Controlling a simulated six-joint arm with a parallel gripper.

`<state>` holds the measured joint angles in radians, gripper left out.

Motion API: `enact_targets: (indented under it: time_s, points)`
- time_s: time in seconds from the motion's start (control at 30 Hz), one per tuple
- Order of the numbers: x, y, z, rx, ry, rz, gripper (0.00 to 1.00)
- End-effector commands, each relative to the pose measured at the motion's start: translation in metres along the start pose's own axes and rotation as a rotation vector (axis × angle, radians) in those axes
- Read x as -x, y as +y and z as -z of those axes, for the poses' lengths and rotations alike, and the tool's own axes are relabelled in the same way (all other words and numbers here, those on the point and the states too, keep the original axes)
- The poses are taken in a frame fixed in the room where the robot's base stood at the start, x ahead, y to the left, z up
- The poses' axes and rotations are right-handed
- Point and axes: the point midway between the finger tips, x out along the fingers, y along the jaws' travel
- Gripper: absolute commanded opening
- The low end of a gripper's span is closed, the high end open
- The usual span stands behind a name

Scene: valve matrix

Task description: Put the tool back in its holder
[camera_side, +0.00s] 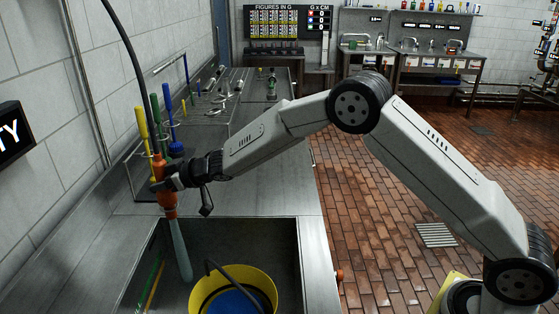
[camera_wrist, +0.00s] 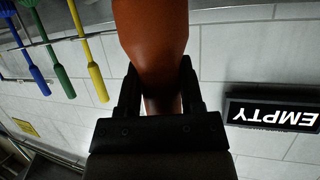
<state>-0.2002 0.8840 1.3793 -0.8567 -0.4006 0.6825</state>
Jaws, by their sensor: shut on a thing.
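The tool has an orange handle (camera_side: 164,172) with a pale grey-blue wand (camera_side: 180,250) pointing down over the sink. A black hose (camera_side: 133,50) runs up from its top. My gripper (camera_side: 166,183) is shut around the orange handle and holds it nearly upright, slightly tilted. In the wrist view the orange handle (camera_wrist: 152,30) sits between the fingers of my gripper (camera_wrist: 160,85). Beside the handle, a wire rack (camera_side: 134,172) at the wall holds long yellow, green and blue tools. I cannot tell which part is the holder for the orange tool.
The sink (camera_side: 255,238) below contains a yellow bucket (camera_side: 268,279) with something blue inside. Green and yellow sticks lean at its left. A lit EMPTY sign (camera_wrist: 275,115) is on the tiled wall. The steel counter (camera_side: 283,197) behind the sink is bare near its right edge.

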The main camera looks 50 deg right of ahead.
Motion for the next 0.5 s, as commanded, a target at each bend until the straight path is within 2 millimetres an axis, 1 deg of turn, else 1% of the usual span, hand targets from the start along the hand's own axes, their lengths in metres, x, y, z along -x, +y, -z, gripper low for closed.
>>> enact_targets:
  time_s: [0.5]
  points:
    - [-0.0028,0.0,-0.0056,-0.001,0.003,0.0,0.0]
